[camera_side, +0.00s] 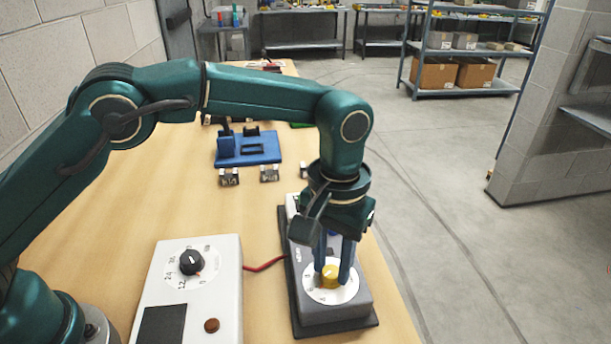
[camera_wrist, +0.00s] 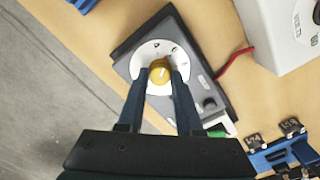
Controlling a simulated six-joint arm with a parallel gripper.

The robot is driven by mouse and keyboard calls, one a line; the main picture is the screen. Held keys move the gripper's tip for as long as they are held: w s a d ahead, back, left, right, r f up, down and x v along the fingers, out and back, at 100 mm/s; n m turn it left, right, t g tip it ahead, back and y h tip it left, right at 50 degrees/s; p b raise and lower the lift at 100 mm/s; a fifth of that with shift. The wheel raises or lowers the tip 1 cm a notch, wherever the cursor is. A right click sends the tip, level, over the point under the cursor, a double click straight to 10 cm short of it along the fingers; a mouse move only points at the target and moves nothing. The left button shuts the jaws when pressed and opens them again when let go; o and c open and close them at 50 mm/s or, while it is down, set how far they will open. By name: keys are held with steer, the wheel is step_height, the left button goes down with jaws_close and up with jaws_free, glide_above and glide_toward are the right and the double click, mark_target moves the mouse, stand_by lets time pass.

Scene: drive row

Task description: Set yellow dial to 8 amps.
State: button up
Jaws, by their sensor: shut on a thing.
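The yellow dial (camera_side: 331,274) sits on a round white scale (camera_side: 322,294) on top of a grey box (camera_side: 350,308) near the table's right edge. My gripper (camera_side: 334,270) points down over the box, with one finger on each side of the dial, and is shut on it. In the wrist view the yellow dial (camera_wrist: 159,71) shows between the fingertips (camera_wrist: 160,80). A dark pointer mark shows at the dial's upper right there. The scale's marks are too small to read, and my fingers hide part of it.
A white box (camera_side: 190,290) with a black knob (camera_side: 192,262) and a brown button stands to the left. A red cable (camera_side: 264,265) runs from it to the grey box. A blue fixture (camera_side: 248,148) and small labelled metal clips stand farther back. Bare wooden table lies left of them.

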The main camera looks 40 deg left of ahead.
mark_target(332, 270)
steer(key=m, duration=0.5)
steer(key=shift+m, duration=0.4)
steer(key=m, duration=0.4)
steer(key=o, duration=0.6)
steer(key=shift+m, duration=0.5)
steer(key=o, duration=1)
steer(key=shift+c, duration=0.2)
steer(key=shift+r, duration=0.1)
steer(key=shift+r, duration=3.45)
